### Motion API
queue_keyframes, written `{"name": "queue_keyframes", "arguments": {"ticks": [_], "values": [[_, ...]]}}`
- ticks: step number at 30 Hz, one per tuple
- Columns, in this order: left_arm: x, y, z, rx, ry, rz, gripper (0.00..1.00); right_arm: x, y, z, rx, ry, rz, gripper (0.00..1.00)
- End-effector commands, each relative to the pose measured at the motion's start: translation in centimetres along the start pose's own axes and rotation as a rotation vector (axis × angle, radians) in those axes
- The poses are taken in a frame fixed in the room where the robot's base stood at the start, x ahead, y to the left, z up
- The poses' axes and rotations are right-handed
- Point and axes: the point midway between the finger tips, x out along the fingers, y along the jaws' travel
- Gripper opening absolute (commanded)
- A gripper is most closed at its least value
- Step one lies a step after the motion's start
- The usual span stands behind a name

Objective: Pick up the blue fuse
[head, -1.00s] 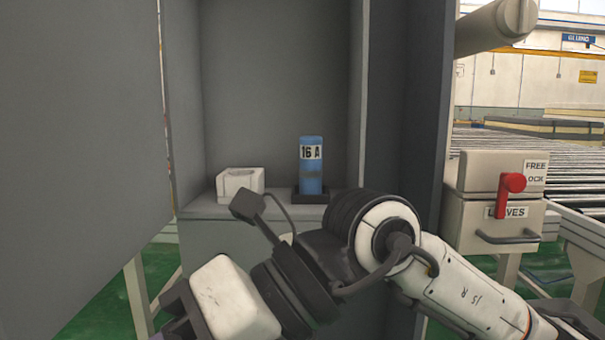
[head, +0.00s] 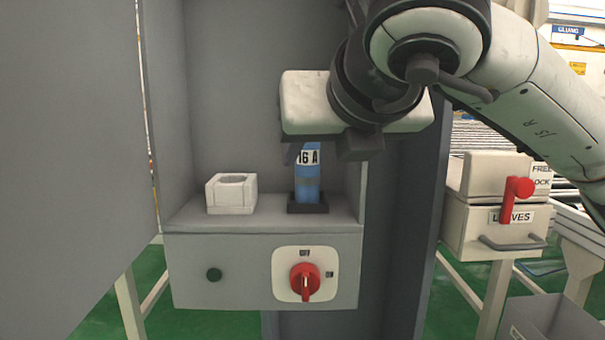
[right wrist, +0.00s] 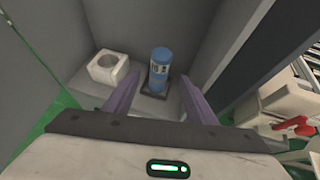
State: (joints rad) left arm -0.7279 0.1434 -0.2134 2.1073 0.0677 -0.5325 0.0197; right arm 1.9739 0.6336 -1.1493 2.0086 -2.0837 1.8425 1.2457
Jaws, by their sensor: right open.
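The blue fuse (head: 307,180) stands upright in a dark square base on the cabinet shelf, with a white "16 A" label; its top is hidden behind my right gripper in the head view. It also shows in the right wrist view (right wrist: 160,67), ahead of and between the two purple fingers. My right gripper (right wrist: 155,100) is open and empty, with the fuse beyond its fingertips. In the head view my right gripper (head: 290,152) is in front of and above the fuse, its fingers mostly hidden. My left gripper is not in view.
A white block with a round hole (head: 231,194) sits left of the fuse on the shelf (head: 275,212). Cabinet walls flank the shelf. A box with a red lever (head: 518,190) stands at right.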

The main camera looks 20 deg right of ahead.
Motion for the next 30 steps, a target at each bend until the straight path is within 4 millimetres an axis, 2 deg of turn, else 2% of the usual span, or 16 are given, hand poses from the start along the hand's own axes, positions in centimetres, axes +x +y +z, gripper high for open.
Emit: {"name": "queue_keyframes", "arguments": {"ticks": [12, 20, 23, 29, 30], "values": [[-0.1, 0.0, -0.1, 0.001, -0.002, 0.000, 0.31, 5.0, 0.0, 0.0, 0.000, 0.001, 0.000, 0.51], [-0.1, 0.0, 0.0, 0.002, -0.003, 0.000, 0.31, 5.4, 0.1, 0.0, -0.002, 0.001, 0.002, 0.51], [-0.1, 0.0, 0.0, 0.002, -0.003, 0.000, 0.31, 5.4, 0.1, 0.0, -0.001, 0.001, 0.002, 0.37], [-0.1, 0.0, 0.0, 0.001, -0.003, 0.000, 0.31, 5.3, 0.1, 0.0, -0.001, 0.001, 0.002, 0.04], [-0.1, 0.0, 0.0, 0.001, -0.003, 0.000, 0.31, 5.3, 0.1, 0.0, -0.001, -0.001, 0.002, 0.04]]}}
